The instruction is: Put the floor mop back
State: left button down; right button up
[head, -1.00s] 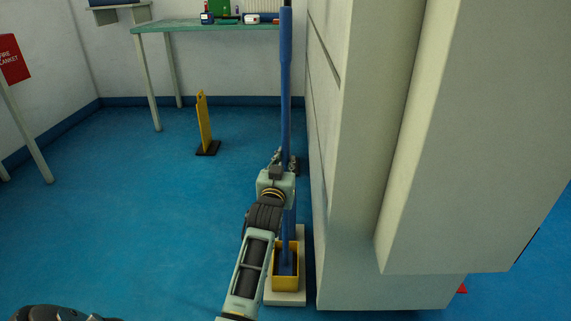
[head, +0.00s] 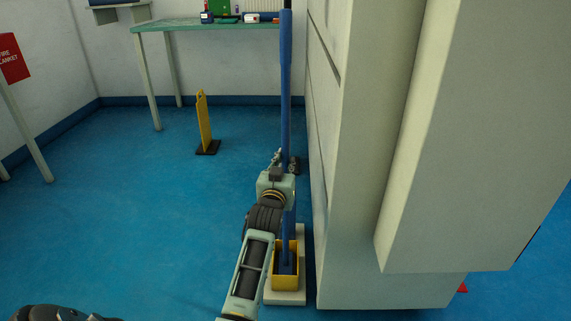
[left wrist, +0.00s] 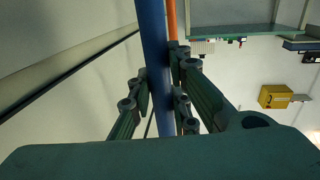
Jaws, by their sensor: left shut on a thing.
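The floor mop (head: 286,90) is a long blue pole standing upright beside the pale cabinet in the head view. Its lower end is inside a yellow holder (head: 285,277) on a pale base on the floor. My left gripper (head: 286,162) is shut on the pole, partway up. In the left wrist view the mop's blue pole (left wrist: 155,60) passes between the fingers of my left gripper (left wrist: 160,95). The very bottom of the mop is hidden in the holder. My right gripper does not show.
A tall pale cabinet (head: 375,130) stands close to the right of the mop. A yellow floor sign (head: 204,122) stands on the blue floor to the left. A green-topped table (head: 180,26) with small items is at the back wall.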

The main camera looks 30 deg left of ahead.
pick_arm(q)
jog(key=c, duration=1.6)
grip_release()
jog(key=shift+o, duration=0.2)
